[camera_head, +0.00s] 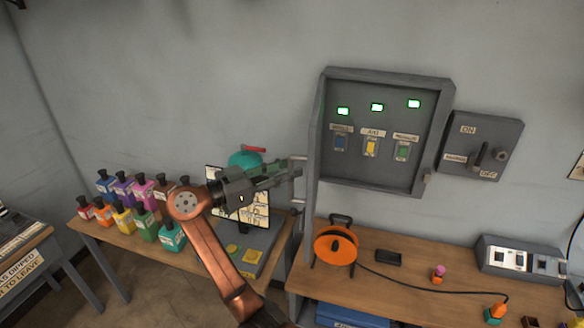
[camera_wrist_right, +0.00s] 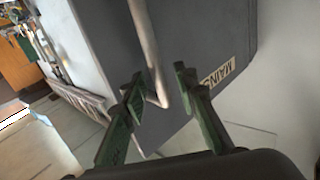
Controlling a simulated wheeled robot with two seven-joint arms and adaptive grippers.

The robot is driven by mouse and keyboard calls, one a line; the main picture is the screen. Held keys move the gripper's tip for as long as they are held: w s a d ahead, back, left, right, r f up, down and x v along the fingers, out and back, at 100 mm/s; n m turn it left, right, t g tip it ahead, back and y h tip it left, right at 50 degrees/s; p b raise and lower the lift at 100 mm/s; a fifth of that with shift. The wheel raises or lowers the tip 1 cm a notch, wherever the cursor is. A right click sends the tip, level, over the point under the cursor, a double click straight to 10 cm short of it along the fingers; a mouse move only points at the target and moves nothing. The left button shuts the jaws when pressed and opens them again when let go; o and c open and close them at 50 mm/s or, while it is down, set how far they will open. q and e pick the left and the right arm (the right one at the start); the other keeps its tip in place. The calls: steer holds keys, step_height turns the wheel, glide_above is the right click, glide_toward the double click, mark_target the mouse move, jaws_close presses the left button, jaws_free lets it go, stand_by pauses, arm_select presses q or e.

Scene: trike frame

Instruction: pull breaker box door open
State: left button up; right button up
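The grey breaker box (camera_head: 372,180) hangs on the wall, its inside with switches and green lights exposed. Its door (camera_head: 313,150) stands swung out at the left side, seen nearly edge-on. The door's metal handle (camera_head: 298,182) faces left. My right gripper (camera_head: 292,170) is just left of the handle. In the right wrist view, my right gripper's green fingers (camera_wrist_right: 159,76) are apart, and the end of the handle bar (camera_wrist_right: 151,55) shows between them. I cannot tell whether they touch it. The door face (camera_wrist_right: 205,45) carries a MAINS label. My left gripper is not in view.
A lever switch box (camera_head: 482,146) is right of the breaker box. Below, a wooden bench (camera_head: 400,290) holds an orange cable reel (camera_head: 335,246). A left table (camera_head: 118,240) holds several coloured bottles and a monitor, close under my right arm.

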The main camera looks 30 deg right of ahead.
steer(key=a, duration=1.1)
steer(key=shift+d, duration=0.1)
